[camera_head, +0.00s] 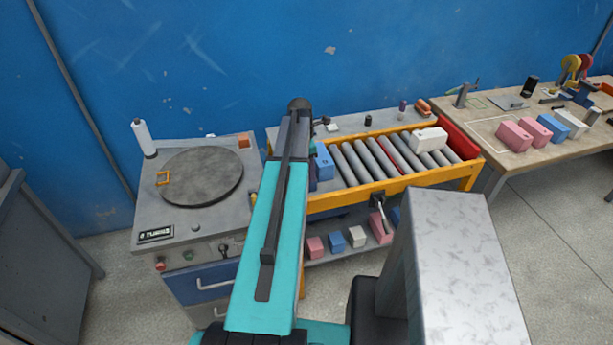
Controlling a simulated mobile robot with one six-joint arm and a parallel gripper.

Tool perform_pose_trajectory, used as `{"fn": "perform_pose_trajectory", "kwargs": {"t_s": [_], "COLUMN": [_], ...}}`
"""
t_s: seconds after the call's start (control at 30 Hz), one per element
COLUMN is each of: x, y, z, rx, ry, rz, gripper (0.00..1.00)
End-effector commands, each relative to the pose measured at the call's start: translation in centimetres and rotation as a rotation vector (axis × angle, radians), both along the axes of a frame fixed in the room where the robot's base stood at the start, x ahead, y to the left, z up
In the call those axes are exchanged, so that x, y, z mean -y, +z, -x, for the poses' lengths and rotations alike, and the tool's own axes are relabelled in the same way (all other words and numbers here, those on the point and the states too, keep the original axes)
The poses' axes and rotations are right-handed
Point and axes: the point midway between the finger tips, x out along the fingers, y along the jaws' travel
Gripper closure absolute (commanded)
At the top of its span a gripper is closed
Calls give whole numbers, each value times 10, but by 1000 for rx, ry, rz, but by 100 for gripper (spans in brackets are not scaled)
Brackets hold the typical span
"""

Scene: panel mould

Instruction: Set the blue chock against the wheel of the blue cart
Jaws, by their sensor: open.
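My teal arm rises through the middle of the view, and its far end reaches the roller conveyor's left end. My gripper's fingers do not show; the arm hides what is behind it. A blue block (324,161) stands at the left end of the rollers, close beside my arm. Another blue block (337,242) sits on the lower shelf between pink and white blocks. A third blue block (570,122) is on the right bench. I cannot tell which, if any, is the blue chock. No blue cart or wheel can be made out.
The orange-framed roller conveyor (405,183) carries a white block (430,139). A grey cabinet (173,222) with a round turntable (202,176) stands left. The wooden bench (537,158) at right holds coloured blocks and tools. Bare floor (555,230) shows at right. A blue wall closes the back.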

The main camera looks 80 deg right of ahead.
Motion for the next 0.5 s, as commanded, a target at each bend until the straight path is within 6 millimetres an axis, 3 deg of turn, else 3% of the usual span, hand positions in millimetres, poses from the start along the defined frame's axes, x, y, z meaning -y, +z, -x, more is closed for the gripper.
{"fn": "perform_pose_trajectory", "kwargs": {"t_s": [0.2, 0.5], "x": [1, 1], "y": [-12, -14], "z": [2, 2], "rx": [0, 0], "ry": [0, 0], "rz": [-1, 0], "gripper": [53, 53]}}
